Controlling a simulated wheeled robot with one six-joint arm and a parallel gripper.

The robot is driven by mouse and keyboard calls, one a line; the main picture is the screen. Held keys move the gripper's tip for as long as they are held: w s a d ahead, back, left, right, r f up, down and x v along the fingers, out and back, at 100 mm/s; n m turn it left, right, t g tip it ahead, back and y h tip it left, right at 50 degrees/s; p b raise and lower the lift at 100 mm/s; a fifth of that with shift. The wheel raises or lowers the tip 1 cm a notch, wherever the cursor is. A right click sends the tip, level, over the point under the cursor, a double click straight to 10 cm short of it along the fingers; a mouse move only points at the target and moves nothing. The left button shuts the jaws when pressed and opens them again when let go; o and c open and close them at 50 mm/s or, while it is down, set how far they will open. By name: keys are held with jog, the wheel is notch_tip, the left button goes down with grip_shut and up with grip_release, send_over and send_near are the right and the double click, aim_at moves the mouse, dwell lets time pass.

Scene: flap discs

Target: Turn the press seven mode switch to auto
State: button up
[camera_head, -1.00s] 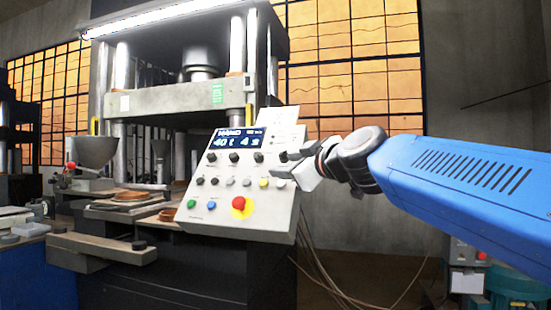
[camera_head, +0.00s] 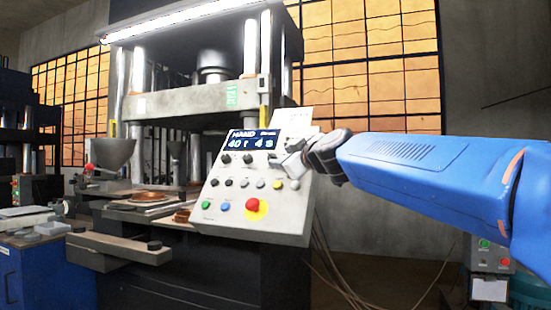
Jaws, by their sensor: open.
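The press control panel (camera_head: 230,210) is a tilted light-grey box in front of the press. Its display (camera_head: 252,141) reads HAND, with 40 t and 4 s below. Black knobs sit in a row under it, one at the left (camera_head: 225,158) and one beside it (camera_head: 248,159). I cannot tell which knob is the mode switch; labels are too small. My gripper (camera_head: 281,164) is open at the panel's upper right, fingers pointing left. It covers the right end of the knob row, and I cannot tell whether it touches a knob.
A red mushroom button (camera_head: 252,204) on a yellow plate sits low on the panel, with green (camera_head: 206,205) and blue (camera_head: 225,206) buttons left of it. A row of small knobs and buttons runs between. A white sheet (camera_head: 291,121) stands behind the panel's top right.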

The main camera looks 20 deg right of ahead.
aim_at(274, 157)
jog(key=shift+w+a, duration=0.15)
jog(key=shift+w, duration=0.75)
jog(key=shift+w+a, duration=0.2)
jog(key=shift+w, duration=0.75)
jog(key=shift+w+a, duration=0.15)
jog(key=shift+w, duration=0.75)
jog(key=c, duration=1)
